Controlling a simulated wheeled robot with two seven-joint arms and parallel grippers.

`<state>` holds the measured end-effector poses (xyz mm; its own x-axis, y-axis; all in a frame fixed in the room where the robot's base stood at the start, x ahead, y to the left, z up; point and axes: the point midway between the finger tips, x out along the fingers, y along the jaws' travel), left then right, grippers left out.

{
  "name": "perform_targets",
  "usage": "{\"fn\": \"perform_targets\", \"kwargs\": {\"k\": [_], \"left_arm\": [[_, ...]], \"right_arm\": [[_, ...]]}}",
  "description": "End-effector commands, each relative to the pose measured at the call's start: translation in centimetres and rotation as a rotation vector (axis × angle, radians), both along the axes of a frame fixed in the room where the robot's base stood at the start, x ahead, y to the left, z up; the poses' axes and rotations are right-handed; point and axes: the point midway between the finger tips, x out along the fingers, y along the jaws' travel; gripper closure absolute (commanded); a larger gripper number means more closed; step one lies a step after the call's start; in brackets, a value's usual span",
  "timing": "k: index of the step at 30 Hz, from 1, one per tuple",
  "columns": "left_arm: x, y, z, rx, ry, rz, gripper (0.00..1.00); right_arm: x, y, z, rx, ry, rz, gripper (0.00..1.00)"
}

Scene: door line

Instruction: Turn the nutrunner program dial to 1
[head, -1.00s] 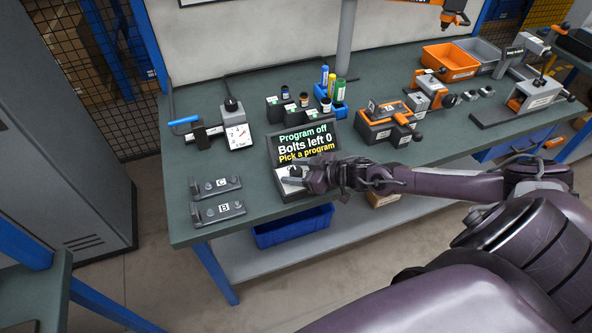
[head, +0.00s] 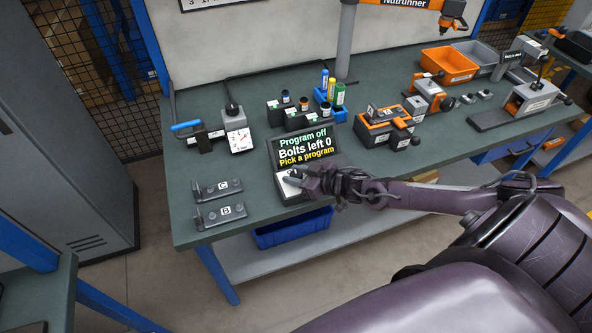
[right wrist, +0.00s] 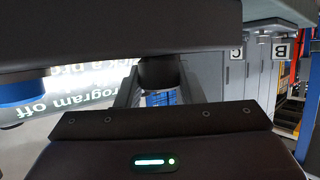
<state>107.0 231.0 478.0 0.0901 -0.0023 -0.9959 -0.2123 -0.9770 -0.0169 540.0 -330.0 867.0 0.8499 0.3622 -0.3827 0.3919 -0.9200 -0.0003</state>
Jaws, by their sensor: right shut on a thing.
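The nutrunner controller (head: 286,192) stands near the front edge of the green bench. My right gripper (head: 294,180) is at the light panel below the screen, shut on the program dial. The gripper hides the dial and its marks in the head view. In the right wrist view a dark round knob (right wrist: 158,72) sits between the fingers, and part of the screen (right wrist: 85,88) shows upside down. My left gripper is not in view.
Brackets marked C (head: 217,189) and B (head: 219,213) lie left of the controller. A gauge (head: 238,139) and a blue-handled tool (head: 190,128) are behind them. Small bottles and marker pens stand behind the screen. An orange fixture (head: 385,125) is to the right.

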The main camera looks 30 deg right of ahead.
Motion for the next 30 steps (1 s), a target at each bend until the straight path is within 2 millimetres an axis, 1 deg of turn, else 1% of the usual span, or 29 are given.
{"fn": "perform_targets", "kwargs": {"k": [1, 3, 10, 15, 21, 30], "left_arm": [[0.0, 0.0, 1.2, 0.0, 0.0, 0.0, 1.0], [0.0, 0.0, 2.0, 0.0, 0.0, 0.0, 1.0], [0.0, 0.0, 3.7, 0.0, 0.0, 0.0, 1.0], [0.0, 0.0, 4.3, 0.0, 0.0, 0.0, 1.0], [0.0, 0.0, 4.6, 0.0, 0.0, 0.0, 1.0], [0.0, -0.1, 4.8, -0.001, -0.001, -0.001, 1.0]], "right_arm": [[-0.1, 0.2, 0.5, 0.007, 0.004, -0.037, 0.89], [-0.2, 0.2, 0.5, 0.007, 0.004, -0.092, 0.89], [-0.1, 0.1, 0.3, 0.007, 0.004, -0.279, 0.89], [-0.1, 0.1, 0.1, 0.006, 0.004, -0.396, 0.89], [-0.1, 0.0, 0.0, 0.003, 0.002, -0.493, 0.89], [0.0, -0.1, 0.0, -0.002, 0.001, -0.552, 0.89]]}}
